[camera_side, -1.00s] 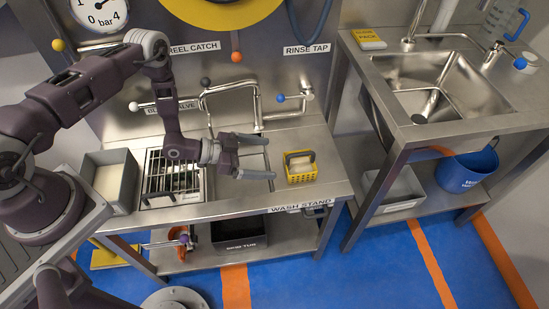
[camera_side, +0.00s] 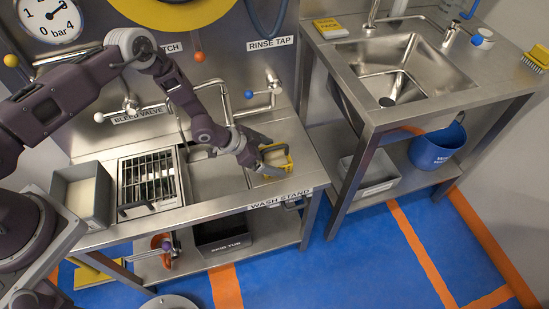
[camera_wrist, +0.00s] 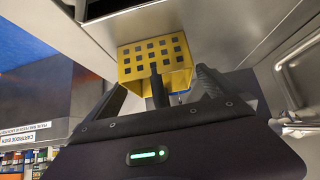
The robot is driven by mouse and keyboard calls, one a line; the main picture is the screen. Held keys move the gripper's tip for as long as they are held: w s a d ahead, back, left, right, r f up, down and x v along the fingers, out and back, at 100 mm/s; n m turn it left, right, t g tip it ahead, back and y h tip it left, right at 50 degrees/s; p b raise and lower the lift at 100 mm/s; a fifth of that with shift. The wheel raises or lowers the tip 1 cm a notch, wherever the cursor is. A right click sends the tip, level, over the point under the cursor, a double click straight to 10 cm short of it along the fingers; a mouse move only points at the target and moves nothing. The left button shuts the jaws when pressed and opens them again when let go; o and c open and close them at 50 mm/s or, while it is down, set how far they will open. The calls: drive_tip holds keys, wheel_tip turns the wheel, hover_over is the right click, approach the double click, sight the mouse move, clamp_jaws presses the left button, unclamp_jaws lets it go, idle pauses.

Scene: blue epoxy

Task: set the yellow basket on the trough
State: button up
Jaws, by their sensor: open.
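The yellow basket (camera_side: 287,163) stands on the right end of the wash stand top, with something pale inside it. In the wrist view the perforated side of the basket (camera_wrist: 150,62) faces me. My gripper (camera_side: 264,153) is at the basket with its fingers open. In the wrist view the open fingers (camera_wrist: 160,80) reach toward the basket from either side; I cannot tell whether they touch it. A recessed, dark-barred opening (camera_side: 148,182) at the left of the stand looks like the trough; I cannot be sure.
A grey bin (camera_side: 84,195) sits at the stand's left end. Taps and pipes (camera_side: 228,98) rise behind the stand's worktop. A sink bench (camera_side: 450,92) stands to the right across a gap. A dark tub (camera_side: 222,236) sits on the lower shelf.

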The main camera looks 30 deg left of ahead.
drive_tip(key=shift+x, duration=0.8)
drive_tip(key=c, duration=1.6)
wheel_tip(320, 180, up, 10)
drive_tip(key=shift+f, duration=0.1)
drive_tip(key=shift+c, duration=0.2)
drive_tip(key=shift+a+r, duration=0.1)
drive_tip(key=shift+r, duration=0.15)
drive_tip(key=s+a+r+n+t+y, duration=0.1)
drive_tip(key=s+a+r+n+y, duration=0.25)
drive_tip(key=a+r, duration=0.6)
drive_tip(key=s+a+r+n+t+y, duration=0.25)
drive_tip(key=s+a+r+n, duration=0.25)
drive_tip(key=a+r, duration=0.5)
drive_tip(key=n+g+y, duration=0.4)
drive_tip(key=n+y, duration=0.3)
drive_tip(key=n, duration=0.3)
hover_over(222, 192)
wheel_tip(222, 192, down, 29)
drive_tip(key=shift+m+t, duration=0.25)
wheel_tip(222, 192, down, 9)
drive_tip(key=shift+a+f, duration=0.1)
drive_tip(key=shift+f, duration=0.1)
